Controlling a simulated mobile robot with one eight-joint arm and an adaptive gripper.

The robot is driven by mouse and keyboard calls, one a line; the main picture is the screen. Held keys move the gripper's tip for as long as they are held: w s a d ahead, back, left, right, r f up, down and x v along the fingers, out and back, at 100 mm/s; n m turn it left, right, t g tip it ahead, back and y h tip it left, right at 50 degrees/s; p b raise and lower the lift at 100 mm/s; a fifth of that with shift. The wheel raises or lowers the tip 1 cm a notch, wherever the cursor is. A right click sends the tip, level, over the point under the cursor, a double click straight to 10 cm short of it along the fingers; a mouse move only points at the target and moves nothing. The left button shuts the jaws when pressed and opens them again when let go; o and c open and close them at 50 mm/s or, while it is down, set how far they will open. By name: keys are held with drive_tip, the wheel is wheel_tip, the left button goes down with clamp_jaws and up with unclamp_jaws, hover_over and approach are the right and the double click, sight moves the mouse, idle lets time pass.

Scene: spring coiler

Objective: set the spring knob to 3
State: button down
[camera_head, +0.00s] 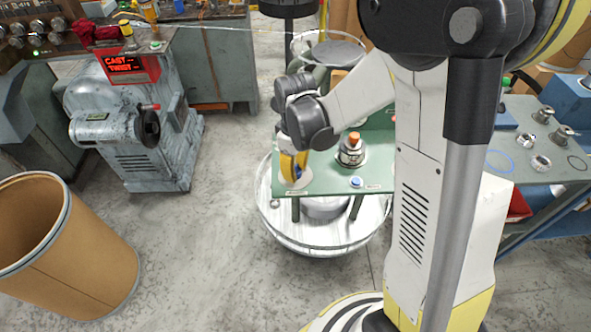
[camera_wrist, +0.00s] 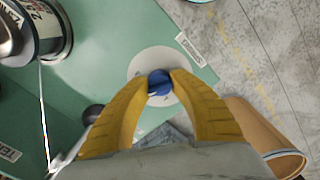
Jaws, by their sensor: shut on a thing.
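In the wrist view, a dark blue knob (camera_wrist: 159,82) sits on a white round dial plate (camera_wrist: 148,62) on a green tabletop (camera_wrist: 100,75). The yellow fingers of my gripper (camera_wrist: 159,84) are shut on the knob, one on each side. The knob's pointer and the dial's numbers cannot be read. In the head view, my gripper (camera_head: 292,168) reaches down to the left front corner of the green table (camera_head: 335,178). It hides the knob there.
A labelled cylinder with an orange top (camera_head: 354,138) and a small blue button (camera_head: 356,182) are on the green table. A grey machine with a red display (camera_head: 128,65) stands left. A brown drum (camera_head: 70,250) is at the lower left. Open floor lies between.

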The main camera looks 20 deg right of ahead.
sight(296, 168)
drive_tip(key=m, duration=0.4)
drive_tip(key=shift+m, duration=2.2)
drive_tip(key=c, duration=1.1)
unclamp_jaws()
drive_tip(key=shift+o, duration=0.2)
wheel_tip(296, 168, up, 12)
